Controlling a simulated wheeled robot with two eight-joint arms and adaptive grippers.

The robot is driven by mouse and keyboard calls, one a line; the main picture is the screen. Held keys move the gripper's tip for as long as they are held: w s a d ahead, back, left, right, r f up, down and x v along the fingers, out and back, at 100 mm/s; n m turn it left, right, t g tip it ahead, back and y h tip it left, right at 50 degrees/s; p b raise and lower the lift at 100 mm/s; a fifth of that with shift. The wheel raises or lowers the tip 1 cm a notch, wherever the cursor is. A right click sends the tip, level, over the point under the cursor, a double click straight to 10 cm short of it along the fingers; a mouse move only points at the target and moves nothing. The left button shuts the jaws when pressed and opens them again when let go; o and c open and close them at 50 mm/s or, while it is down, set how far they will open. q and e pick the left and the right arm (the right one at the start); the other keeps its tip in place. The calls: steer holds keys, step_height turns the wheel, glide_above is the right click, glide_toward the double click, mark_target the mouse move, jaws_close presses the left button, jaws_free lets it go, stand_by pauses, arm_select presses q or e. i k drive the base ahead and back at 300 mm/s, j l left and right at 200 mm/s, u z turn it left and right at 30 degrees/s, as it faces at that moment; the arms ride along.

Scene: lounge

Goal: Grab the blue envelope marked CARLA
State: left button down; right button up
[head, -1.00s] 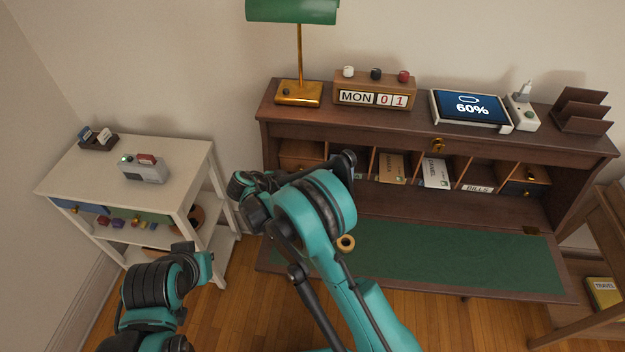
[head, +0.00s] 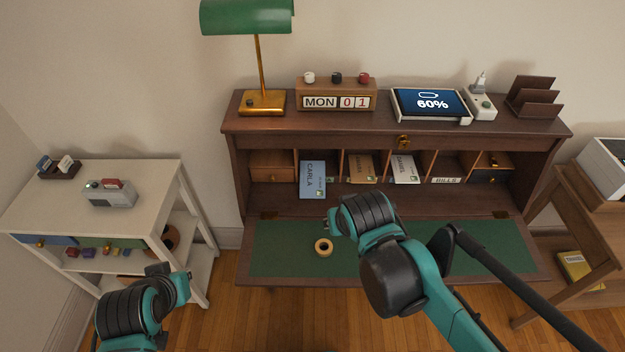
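The blue envelope marked CARLA (head: 313,180) stands upright in a pigeonhole of the wooden desk (head: 400,197), left of the middle. Its face and name are in clear sight. My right gripper (head: 333,222) is just below and right of the envelope, over the green writing surface, and apart from it in the picture. It is mostly hidden behind my wrist, so its fingers cannot be made out. My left gripper (head: 160,270) is at the lower left, in front of the white shelf unit, its fingers too small and dark to read.
A tan envelope (head: 360,168) and a white envelope marked DANIEL (head: 404,169) stand in pigeonholes to the right, beside a BILLS label (head: 446,180). A tape roll (head: 323,247) lies on the green surface (head: 285,245). A lamp (head: 258,70) and calendar (head: 337,95) stand on top.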

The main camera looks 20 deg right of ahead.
mark_target(312, 177)
steer(key=i+j+z, duration=0.25)
steer(key=z, duration=0.15)
steer(key=i+j+z, duration=0.15)
steer(key=j+z, duration=0.25)
steer(key=j, duration=0.15)
steer(key=i+j+z, duration=0.1)
steer(key=j+z, duration=0.7)
steer(key=j, duration=0.15)
steer(key=j+z, duration=0.4)
steer(key=j, duration=0.15)
